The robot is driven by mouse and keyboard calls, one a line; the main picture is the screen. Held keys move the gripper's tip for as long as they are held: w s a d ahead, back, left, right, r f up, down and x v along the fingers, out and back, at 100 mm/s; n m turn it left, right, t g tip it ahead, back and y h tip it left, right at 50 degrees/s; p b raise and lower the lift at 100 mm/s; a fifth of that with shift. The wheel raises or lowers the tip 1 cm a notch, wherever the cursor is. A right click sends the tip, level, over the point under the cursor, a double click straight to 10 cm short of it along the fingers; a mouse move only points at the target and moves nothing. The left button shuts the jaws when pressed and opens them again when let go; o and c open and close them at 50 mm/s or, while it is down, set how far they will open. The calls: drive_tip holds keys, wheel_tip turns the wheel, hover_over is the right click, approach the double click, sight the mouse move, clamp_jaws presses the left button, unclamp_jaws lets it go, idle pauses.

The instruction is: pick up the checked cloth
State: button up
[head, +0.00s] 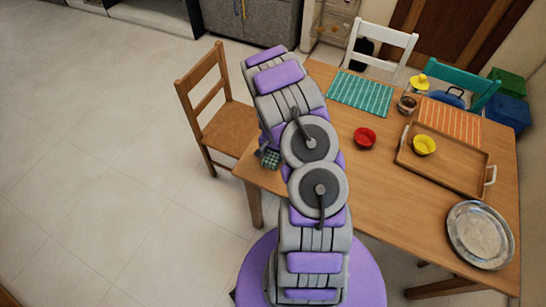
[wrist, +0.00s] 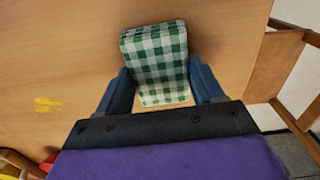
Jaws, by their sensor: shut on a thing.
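The checked cloth (wrist: 155,55), green and white and folded into a block, is between the two blue fingers of my gripper (wrist: 160,88) in the wrist view. The fingers touch its left and right sides, and my gripper is shut on it. In the head view a small part of the cloth (head: 271,159) shows beside my arm, near the left edge of the wooden table (head: 385,205). My arm hides most of my gripper there. I cannot tell whether the cloth touches the tabletop.
A brown chair (head: 222,120) stands close to the table's left side. A red bowl (head: 365,137), a wooden tray (head: 450,178) with a yellow bowl (head: 424,145), a silver plate (head: 480,234) and a teal striped mat (head: 361,93) are on the table. The floor at left is clear.

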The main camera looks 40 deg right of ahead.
sight(273, 155)
drive_tip(key=shift+r, duration=0.4)
wheel_tip(273, 155, up, 3)
drive_tip(key=shift+r+p, duration=0.1)
drive_tip(key=shift+p, duration=0.4)
drive_tip(key=s+a, duration=0.2)
drive_tip(key=s, duration=0.3)
drive_tip(key=s+a+p, duration=0.1)
drive_tip(key=s+a, duration=0.1)
drive_tip(key=s, duration=0.2)
drive_tip(key=s+a+r, duration=0.1)
drive_tip(key=s+a, duration=0.1)
drive_tip(key=s, duration=0.3)
drive_tip(key=shift+s+a, duration=0.3)
drive_tip(key=shift+a, duration=0.05)
